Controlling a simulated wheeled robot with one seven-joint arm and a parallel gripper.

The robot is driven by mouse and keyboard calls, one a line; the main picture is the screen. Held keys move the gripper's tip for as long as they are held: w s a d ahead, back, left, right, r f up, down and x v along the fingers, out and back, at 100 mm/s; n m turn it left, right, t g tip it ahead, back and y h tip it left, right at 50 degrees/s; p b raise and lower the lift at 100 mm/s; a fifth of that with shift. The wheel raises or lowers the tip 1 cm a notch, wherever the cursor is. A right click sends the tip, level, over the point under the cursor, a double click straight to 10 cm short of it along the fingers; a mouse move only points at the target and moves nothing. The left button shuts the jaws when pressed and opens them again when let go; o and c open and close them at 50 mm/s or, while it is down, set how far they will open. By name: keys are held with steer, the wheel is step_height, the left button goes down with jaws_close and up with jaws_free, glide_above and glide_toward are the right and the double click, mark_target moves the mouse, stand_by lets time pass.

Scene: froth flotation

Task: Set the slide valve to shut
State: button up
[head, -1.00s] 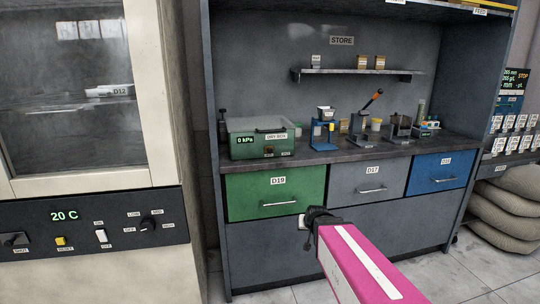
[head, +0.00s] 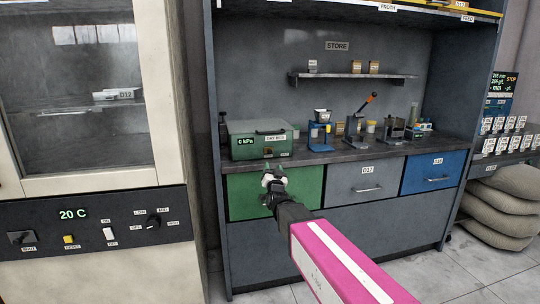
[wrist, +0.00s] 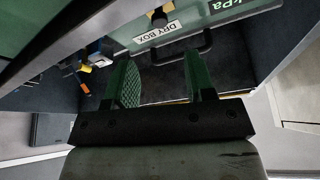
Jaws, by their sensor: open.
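The green dry box (head: 240,144) stands on the bench at the left of the store cabinet, its display reading 0 kPa. Its face also shows in the wrist view (wrist: 120,22), with a DRY BOX label, a dark handle and a dark round knob (wrist: 158,17). No part is readably labelled as the slide valve; small fittings on the box front are too small to tell. My gripper (head: 273,174) is open and empty, in front of the green drawer just below the box. Its two fingers (wrist: 160,85) show apart in the wrist view, touching nothing that I can see.
The bench edge (head: 350,155) runs just above my gripper. A blue stand (head: 318,136) and a lever press (head: 356,128) stand right of the box. A cupboard with a control panel (head: 90,226) is at the left. Sacks (head: 497,205) lie at the right.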

mark_target(270, 152)
steer(key=x, duration=1)
steer(key=shift+w, duration=0.2)
steer(key=shift+c, duration=0.3)
